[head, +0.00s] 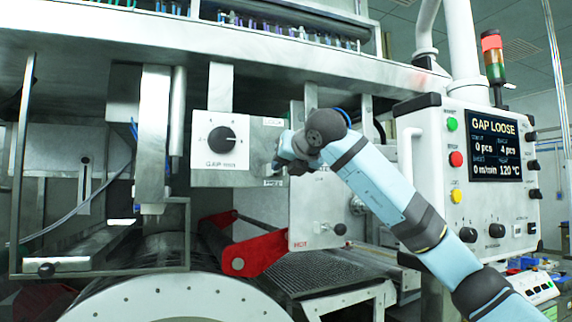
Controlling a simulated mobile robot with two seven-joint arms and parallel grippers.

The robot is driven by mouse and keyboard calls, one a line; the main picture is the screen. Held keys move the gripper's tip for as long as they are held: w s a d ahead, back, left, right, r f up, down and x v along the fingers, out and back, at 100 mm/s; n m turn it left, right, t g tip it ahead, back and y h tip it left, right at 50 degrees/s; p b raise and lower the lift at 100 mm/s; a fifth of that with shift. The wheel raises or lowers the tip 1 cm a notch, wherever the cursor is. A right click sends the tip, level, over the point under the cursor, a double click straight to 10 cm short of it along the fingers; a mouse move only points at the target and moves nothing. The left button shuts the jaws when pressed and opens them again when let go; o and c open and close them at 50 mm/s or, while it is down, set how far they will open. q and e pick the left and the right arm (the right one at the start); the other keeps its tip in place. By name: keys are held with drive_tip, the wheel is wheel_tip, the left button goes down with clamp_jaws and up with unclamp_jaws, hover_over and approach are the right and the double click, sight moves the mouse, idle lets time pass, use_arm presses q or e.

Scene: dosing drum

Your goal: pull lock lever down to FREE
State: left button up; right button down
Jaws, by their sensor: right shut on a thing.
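The lock lever is hidden behind my right gripper (286,164), between a LOCK label (272,122) above and a second, unreadable label (273,182) below. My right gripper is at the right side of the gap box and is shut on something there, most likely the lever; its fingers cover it. The gap dial (222,140), a black knob on a white plate, is just left of the gripper and apart from it. The control panel screen (494,146) reads GAP LOOSE. My left gripper is not in view.
A white plate marked HOT (315,212) hangs below and behind my right forearm. A red arm (255,252) and a mesh conveyor (330,272) lie lower down. The large drum (175,300) fills the bottom left. The control panel (440,170) stands close to the right.

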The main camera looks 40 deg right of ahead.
drive_tip(key=shift+f, duration=0.15)
idle(0.5)
drive_tip(key=c, duration=0.9)
unclamp_jaws()
drive_tip(key=shift+w, duration=0.1)
drive_tip(key=shift+c, duration=0.2)
drive_tip(key=shift+o, duration=0.8)
drive_tip(key=shift+w+d, duration=0.1)
drive_tip(key=shift+s, duration=0.35)
drive_tip(key=v, duration=1.3)
drive_tip(key=shift+s, duration=0.1)
